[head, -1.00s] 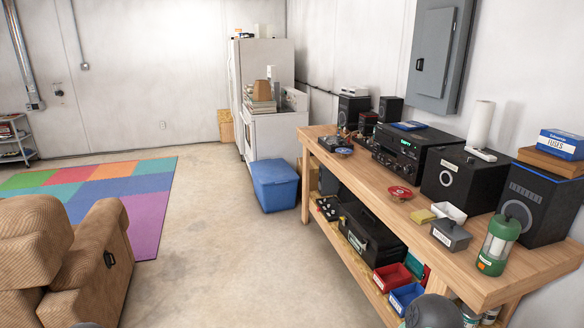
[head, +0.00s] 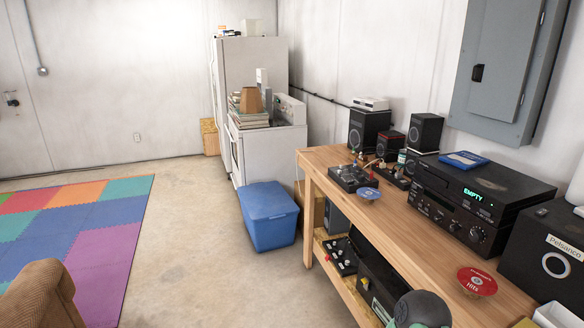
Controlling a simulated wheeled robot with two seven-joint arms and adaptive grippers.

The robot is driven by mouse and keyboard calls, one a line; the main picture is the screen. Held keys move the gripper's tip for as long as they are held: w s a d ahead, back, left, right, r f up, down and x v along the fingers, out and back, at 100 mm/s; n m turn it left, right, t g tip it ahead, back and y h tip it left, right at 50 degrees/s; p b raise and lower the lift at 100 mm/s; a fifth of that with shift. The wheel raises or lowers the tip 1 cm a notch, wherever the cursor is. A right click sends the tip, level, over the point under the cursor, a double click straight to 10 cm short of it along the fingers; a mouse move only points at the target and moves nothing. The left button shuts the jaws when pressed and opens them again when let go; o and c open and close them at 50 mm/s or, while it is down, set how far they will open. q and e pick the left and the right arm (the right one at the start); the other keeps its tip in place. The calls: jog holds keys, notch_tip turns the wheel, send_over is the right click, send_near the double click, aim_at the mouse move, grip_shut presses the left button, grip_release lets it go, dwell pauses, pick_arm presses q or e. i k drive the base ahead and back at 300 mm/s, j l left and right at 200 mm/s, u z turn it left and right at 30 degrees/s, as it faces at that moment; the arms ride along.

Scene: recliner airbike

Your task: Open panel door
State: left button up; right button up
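The grey electrical panel (head: 468,104) hangs on the right wall above the workbench. Its door (head: 499,62) looks shut, with a small black latch (head: 477,73) on its left side. The top of the panel is cut off by the picture edge. A dark rounded part of my own arm shows at the bottom, in front of the bench. Neither of my grippers can be seen.
The wooden workbench (head: 326,161) runs below the panel, carrying a stereo receiver (head: 450,212), speakers (head: 369,129) and red and blue discs. A blue bin (head: 268,216) stands left of the bench. A recliner (head: 42,296) is at lower left. Floor between them is clear.

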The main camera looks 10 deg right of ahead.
aim_at(509, 35)
jog(key=i+z, duration=0.15)
jog(key=i, duration=0.35)
jog(key=i+j+z, duration=0.1)
jog(key=i, duration=0.4)
jog(key=i+j+z, duration=0.15)
jog(key=i, duration=0.35)
jog(key=i+j+z, duration=0.15)
jog(key=i, duration=0.35)
jog(key=j, duration=0.1)
